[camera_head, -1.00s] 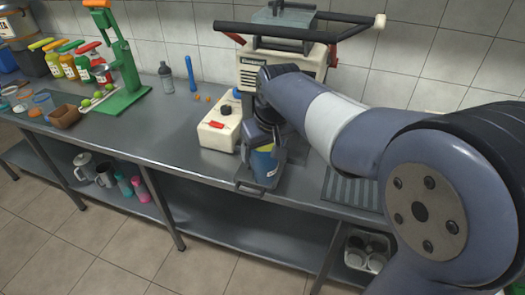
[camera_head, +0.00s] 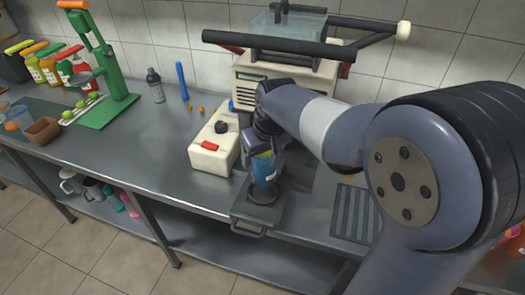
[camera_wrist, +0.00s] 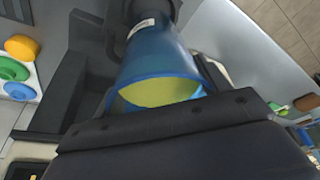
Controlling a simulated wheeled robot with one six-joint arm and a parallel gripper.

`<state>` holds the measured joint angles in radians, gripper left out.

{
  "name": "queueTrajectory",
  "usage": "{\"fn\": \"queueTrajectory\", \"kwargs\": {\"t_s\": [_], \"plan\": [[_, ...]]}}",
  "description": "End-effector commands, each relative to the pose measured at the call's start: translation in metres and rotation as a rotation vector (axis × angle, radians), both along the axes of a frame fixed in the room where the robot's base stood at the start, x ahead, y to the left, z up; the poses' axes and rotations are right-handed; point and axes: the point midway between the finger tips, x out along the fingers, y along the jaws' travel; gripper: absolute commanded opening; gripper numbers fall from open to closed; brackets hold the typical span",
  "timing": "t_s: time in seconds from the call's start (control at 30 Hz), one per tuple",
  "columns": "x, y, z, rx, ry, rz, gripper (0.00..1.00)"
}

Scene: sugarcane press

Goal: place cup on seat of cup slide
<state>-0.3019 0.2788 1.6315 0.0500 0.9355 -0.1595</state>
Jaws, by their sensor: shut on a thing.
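A blue translucent cup (camera_head: 263,170) stands roughly upright in my gripper (camera_head: 266,150), just above or at the dark round seat (camera_head: 262,196) of the grey cup slide (camera_head: 270,216). I cannot tell whether its base touches the seat. The slide's handle (camera_head: 248,231) points toward the front edge of the counter. In the wrist view the cup (camera_wrist: 155,55) shows its open rim and a yellow-green inside, between the dark jaws. My gripper is shut on the cup, and my arm hides part of it.
The press (camera_head: 247,88) stands behind the slide. A white box with a red switch (camera_head: 213,152) is close on the left. A dark grooved mat (camera_head: 352,213) lies to the right. A green hand press (camera_head: 110,107) and bottles stand far left.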

Motion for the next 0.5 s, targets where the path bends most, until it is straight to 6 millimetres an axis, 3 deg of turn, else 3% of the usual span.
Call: {"fn": "queueTrajectory", "kwargs": {"t_s": [0.5], "plan": [[0.000,0.000,-0.050,0.000,0.000,0.000,0.35]]}}
